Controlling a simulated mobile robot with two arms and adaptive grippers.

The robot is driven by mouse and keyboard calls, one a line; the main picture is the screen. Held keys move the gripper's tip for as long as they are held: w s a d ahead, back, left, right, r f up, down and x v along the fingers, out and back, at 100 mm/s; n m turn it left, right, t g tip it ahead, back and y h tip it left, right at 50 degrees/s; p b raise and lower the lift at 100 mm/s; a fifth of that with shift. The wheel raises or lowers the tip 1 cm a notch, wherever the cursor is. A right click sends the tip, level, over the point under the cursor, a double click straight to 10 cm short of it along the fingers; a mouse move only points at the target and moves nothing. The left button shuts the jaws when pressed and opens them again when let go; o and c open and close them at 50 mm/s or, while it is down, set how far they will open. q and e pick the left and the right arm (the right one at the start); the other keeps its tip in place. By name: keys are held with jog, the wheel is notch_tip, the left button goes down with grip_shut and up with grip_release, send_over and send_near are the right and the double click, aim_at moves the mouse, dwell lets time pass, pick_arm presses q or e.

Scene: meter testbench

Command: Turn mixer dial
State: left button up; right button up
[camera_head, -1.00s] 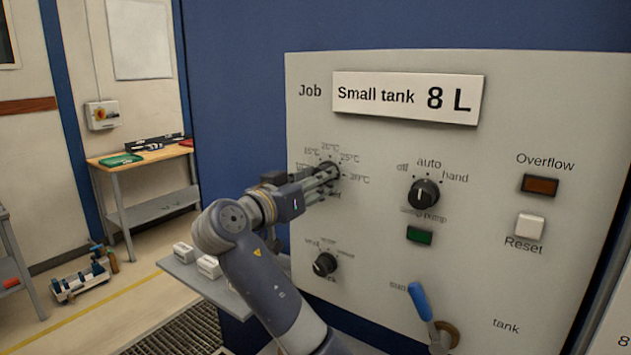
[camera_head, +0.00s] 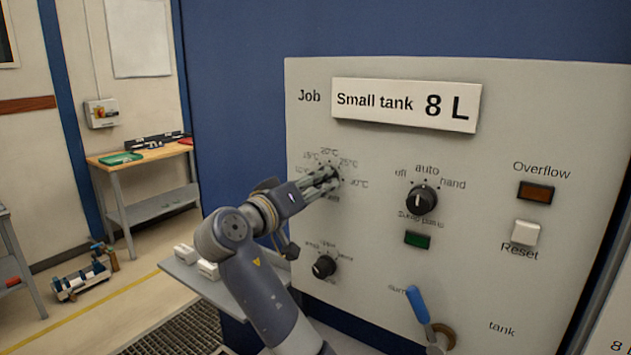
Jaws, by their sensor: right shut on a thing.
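The mixer dial (camera_head: 335,173) is on the upper left of the grey panel (camera_head: 520,110), with temperature marks from about 15°C to 30°C around it. My right gripper (camera_head: 327,178) is at this dial, its fingers shut around the knob. The fingers hide most of the dial, so its pointer cannot be read. The wrist is rolled and the arm reaches up from the bottom of the picture. My left gripper is not in view.
A pump selector knob (camera_head: 422,200), a lower small knob (camera_head: 324,266), a green indicator (camera_head: 417,240), an overflow lamp (camera_head: 536,192), a white reset button (camera_head: 525,232) and a blue-handled lever (camera_head: 418,303) are on the panel. A grey shelf (camera_head: 228,296) with white blocks is at the lower left.

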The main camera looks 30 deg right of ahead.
jog(key=shift+r+n+p, duration=0.15)
jog(key=shift+n+p, duration=1.35)
jog(key=shift+n, duration=0.55)
jog(key=shift+r+n+p, duration=0.1)
jog(key=shift+n+p, duration=1.35)
jog(key=shift+n, duration=0.6)
jog(key=o, duration=1.1)
jog(key=shift+f, duration=0.1)
jog(key=shift+c, duration=0.2)
jog(key=shift+a, duration=0.1)
jog(key=v, duration=1.2)
